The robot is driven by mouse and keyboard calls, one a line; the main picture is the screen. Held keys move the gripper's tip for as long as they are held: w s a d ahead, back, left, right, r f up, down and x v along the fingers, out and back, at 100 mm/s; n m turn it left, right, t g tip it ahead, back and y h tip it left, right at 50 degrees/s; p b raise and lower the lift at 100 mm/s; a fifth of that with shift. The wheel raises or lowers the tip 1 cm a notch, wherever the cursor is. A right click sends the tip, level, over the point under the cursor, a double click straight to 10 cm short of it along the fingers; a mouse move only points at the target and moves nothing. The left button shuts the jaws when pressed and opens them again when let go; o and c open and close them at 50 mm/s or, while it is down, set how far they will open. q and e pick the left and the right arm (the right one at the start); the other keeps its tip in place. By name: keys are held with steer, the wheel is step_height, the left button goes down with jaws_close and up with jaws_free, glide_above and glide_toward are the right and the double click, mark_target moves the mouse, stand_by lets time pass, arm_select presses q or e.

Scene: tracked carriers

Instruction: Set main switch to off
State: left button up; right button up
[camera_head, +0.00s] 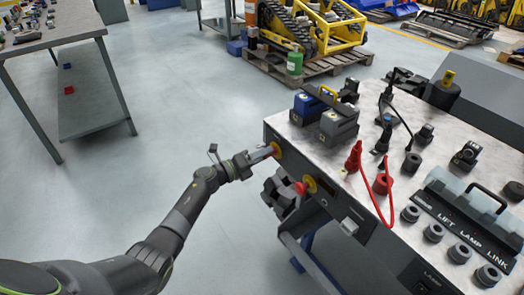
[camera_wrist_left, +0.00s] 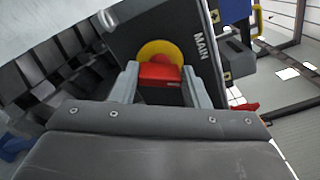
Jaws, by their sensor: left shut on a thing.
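The main switch is a red handle on a round yellow plate on the bench's front panel, at the panel's left end in the head view (camera_head: 277,150). In the left wrist view its red handle (camera_wrist_left: 160,76) stands in front of the yellow plate, beside the label MAIN. My left gripper (camera_head: 268,153) reaches it from the left. In the left wrist view my left gripper (camera_wrist_left: 161,83) has one finger on each side of the red handle and is shut on it. The fingers hide the handle's sides. My right gripper is not in view.
The bench top (camera_head: 335,165) carries batteries, red leads and several black connectors. Open floor (camera_head: 175,110) lies left of the bench.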

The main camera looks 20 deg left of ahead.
arm_select(q)
steer(key=n+p, duration=0.2)
steer(key=n, duration=0.3)
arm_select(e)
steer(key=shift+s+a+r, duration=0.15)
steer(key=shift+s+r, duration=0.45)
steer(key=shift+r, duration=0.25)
arm_select(q)
steer(key=shift+f+n+p, duration=0.15)
steer(key=shift+n+p, duration=0.15)
steer(key=shift+n, duration=0.1)
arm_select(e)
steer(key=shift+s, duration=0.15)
arm_select(q)
steer(key=o, duration=1)
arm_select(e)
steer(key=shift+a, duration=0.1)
arm_select(q)
steer(key=v, duration=1.7)
steer(key=shift+s+a+p, duration=0.2)
steer(key=shift+p, duration=0.1)
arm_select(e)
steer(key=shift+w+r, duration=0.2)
